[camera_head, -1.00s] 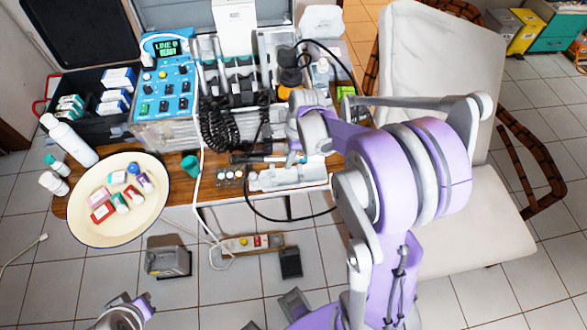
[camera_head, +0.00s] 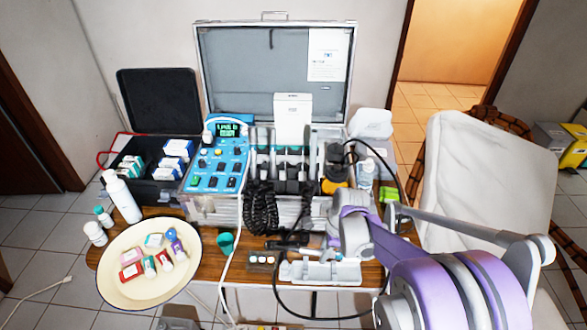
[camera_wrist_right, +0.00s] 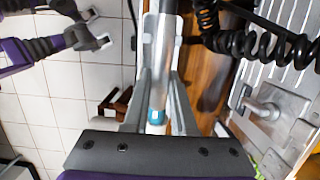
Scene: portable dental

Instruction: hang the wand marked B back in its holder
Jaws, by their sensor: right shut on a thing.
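My right gripper (camera_head: 335,241) is low in front of the open metal case, above the front of the wooden table. It is shut on a wand, seen in the right wrist view as a metallic cylinder (camera_wrist_right: 164,40) with a blue band and white end between the fingers. In the head view a dark length of it (camera_head: 287,243) points left; no letter is readable. The black wand holder (camera_head: 284,184) is inside the case, with several upright wands in it; an empty slot cannot be made out. Part of my left gripper (camera_wrist_right: 85,35) shows in the right wrist view, its jaw state unclear.
A white tray-like stand (camera_head: 320,271) lies just below the right gripper. A coiled black cord (camera_head: 262,208) hangs at the case front. A blue control panel (camera_head: 215,168) is left of the holder. A cream dish (camera_head: 118,285) of small boxes sits at the left.

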